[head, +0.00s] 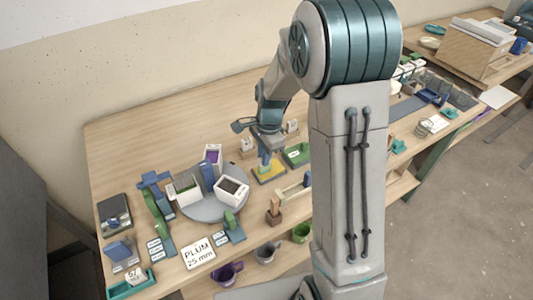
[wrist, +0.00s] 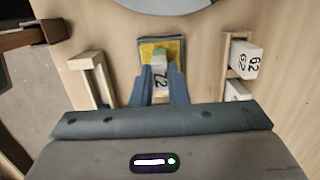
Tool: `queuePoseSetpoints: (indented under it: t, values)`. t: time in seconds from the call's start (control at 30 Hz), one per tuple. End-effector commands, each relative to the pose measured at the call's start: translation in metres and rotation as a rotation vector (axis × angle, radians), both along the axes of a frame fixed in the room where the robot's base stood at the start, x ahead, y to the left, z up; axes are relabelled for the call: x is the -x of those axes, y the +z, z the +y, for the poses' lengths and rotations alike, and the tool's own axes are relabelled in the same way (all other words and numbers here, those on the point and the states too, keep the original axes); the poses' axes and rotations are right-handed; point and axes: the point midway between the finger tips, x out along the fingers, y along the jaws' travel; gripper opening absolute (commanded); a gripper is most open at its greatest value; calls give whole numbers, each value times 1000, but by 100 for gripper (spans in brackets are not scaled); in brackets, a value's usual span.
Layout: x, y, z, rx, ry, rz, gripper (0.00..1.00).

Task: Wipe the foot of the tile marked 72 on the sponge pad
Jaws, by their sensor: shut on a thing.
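In the head view my gripper (head: 265,158) is low over the sponge pad (head: 268,172). The tile is mostly hidden there, and I cannot tell whether its foot touches the pad.
In the wrist view a wooden rack (wrist: 228,66) with tiles marked 62 stands right of my gripper, and a pale wooden holder (wrist: 90,82) stands left.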

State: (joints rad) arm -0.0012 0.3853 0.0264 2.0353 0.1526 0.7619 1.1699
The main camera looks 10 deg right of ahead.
Motion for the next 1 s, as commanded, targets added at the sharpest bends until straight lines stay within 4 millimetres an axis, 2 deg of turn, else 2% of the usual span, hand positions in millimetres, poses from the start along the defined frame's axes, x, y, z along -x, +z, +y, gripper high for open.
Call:
queuePoseSetpoints:
  t: [1.0]
  values:
    - [-11,-2,-34,0,-1,-1,0]
